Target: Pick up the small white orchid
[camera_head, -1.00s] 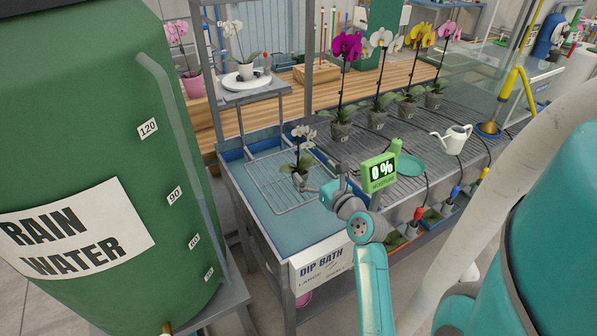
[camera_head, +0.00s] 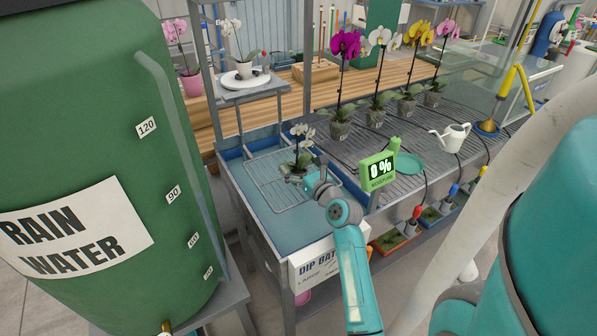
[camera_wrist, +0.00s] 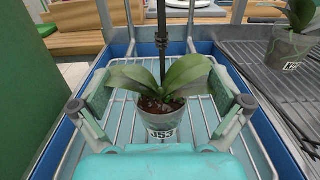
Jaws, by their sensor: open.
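The small white orchid (camera_head: 300,140) stands upright on the wire rack in the dip bath. Its pot is mostly hidden behind my gripper (camera_head: 306,176) in the head view. In the wrist view the clear pot (camera_wrist: 161,120) with a number label, green leaves and a dark stem shows; the flowers are out of frame. My gripper (camera_wrist: 160,110) is open, with one finger on each side of the pot. Gaps show between both fingers and the pot.
The wire rack (camera_head: 262,186) lies in the blue dip bath (camera_head: 283,226). A green moisture meter (camera_head: 378,170) reading 0% stands right of it. Several potted orchids stand on the slatted bench (camera_head: 350,152) behind. A white orchid (camera_head: 240,50) stands on a raised stand. The rain water tank (camera_head: 90,120) is left.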

